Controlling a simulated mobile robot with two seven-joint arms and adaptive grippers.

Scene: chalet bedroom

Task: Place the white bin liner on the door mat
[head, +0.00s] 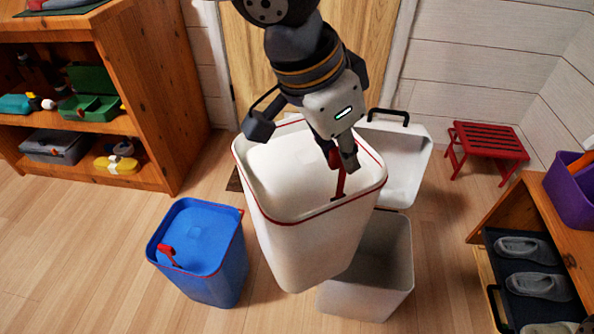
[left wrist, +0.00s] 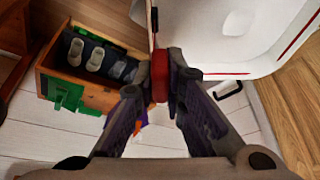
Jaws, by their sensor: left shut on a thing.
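The white bin liner (head: 310,240) is a tall open tub with a red rim line and a red handle (head: 340,182). My left gripper (head: 342,160) is shut on that handle at the liner's right side. The liner hangs roughly upright, apparently above the floor, and covers part of the white bin behind it. In the left wrist view the fingers close on the red handle (left wrist: 160,78), and the liner (left wrist: 240,30) fills the upper right. A small dark edge, apparently the door mat (head: 234,182), shows left of the liner; the rest is hidden. My right gripper is not in view.
A blue liner (head: 205,250) stands on the floor at left. The white bin (head: 375,285) stands open, its lid (head: 405,165) raised behind. A red stool (head: 488,145) is by the wall. Shelves flank both sides; a wooden door (head: 240,60) is behind.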

